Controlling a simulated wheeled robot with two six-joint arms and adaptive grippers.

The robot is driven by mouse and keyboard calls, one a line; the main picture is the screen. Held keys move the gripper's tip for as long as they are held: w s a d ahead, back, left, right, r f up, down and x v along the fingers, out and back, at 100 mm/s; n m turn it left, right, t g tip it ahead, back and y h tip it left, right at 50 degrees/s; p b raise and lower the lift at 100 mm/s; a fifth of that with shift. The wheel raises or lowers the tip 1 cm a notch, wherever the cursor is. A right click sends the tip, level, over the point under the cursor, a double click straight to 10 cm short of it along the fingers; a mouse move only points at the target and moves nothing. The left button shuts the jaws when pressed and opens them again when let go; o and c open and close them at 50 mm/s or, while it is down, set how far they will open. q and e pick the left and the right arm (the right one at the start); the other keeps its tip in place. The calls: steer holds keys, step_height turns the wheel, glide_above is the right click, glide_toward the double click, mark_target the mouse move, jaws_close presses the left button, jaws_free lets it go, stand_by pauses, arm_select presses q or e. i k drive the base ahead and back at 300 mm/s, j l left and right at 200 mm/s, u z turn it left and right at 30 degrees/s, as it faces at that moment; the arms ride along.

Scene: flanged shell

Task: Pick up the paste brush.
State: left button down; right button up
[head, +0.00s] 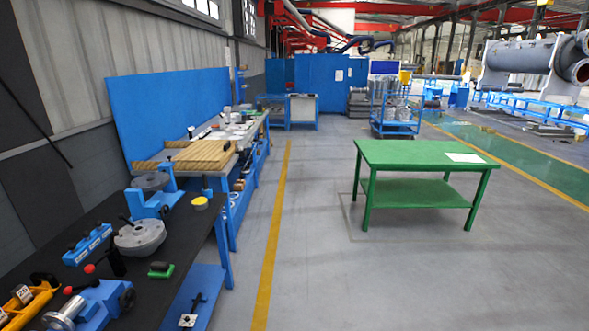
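I cannot make out the paste brush for certain. A small green block with a black top (160,270) lies on the dark workbench (190,235) at the left, but I cannot tell whether it is a brush. A round yellow-topped tin (200,203) stands near the right edge of the same bench. Neither of my grippers is in view.
The dark bench also carries a round grey flange (140,236), blue fixtures (90,245) and a yellow tool (28,303). A longer cluttered bench stands behind it. A green table (410,153) holds a white sheet (465,157). The floor between is clear.

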mark_target(204, 175)
steer(key=i+l+u, duration=0.15)
steer(key=i+u, duration=0.3)
steer(key=i, duration=0.25)
steer(key=i+l+u, duration=0.45)
steer(key=i, duration=0.2)
steer(key=i+l+u, duration=0.45)
steer(key=i+l, duration=0.15)
